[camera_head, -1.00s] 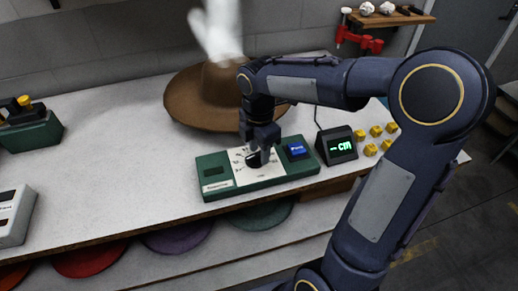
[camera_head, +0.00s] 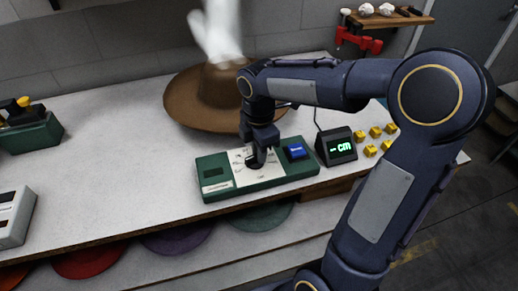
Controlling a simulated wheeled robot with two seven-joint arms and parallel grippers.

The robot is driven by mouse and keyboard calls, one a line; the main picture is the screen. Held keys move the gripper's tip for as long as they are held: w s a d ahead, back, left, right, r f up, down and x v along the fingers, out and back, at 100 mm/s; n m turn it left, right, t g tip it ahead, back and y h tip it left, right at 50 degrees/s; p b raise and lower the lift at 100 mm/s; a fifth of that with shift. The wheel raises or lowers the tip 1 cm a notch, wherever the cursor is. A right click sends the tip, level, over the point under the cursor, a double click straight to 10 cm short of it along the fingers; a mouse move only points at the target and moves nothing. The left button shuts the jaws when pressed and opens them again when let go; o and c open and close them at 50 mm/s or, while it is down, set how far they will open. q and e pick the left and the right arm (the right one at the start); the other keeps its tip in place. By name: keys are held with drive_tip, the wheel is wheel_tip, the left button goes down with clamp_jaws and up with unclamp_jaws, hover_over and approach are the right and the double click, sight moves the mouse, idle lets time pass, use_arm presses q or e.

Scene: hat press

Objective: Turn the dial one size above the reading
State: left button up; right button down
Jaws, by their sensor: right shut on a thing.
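A green control box (camera_head: 218,190) lies near the front edge of the bench, with a pale dial plate (camera_head: 240,178) in its middle and a blue button (camera_head: 296,151) on its right. My right gripper (camera_head: 257,160) points down over the plate and is shut on the dark dial (camera_head: 254,163). The fingers hide part of the dial and its scale. A small black display (camera_head: 338,147) to the right of the box shows "-- cm" in green. My left gripper is not in view.
A brown wide-brimmed hat (camera_head: 190,100) sits behind the box under white steam (camera_head: 218,30). Several yellow cubes (camera_head: 375,132) lie right of the display. A green case (camera_head: 32,132) and a grey device (camera_head: 12,216) stand at left. The bench's left middle is clear.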

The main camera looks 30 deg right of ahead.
drive_tip(key=m, duration=0.3)
drive_tip(key=m+p, duration=0.1)
drive_tip(key=m, duration=0.1)
drive_tip(key=shift+s+a+m, duration=0.1)
drive_tip(key=shift+s+m, duration=0.15)
drive_tip(key=shift+m, duration=0.05)
drive_tip(key=m, duration=0.6)
drive_tip(key=shift+s+a, duration=0.2)
drive_tip(key=m, duration=0.5)
drive_tip(key=shift+a+m+p, duration=0.3)
drive_tip(key=shift+m+p, duration=0.05)
drive_tip(key=shift+m, duration=0.05)
drive_tip(key=m, duration=0.5)
drive_tip(key=shift+a+m, duration=0.25)
drive_tip(key=shift+m, duration=0.15)
drive_tip(key=c, duration=1.4)
unclamp_jaws()
drive_tip(key=shift+o, duration=0.2)
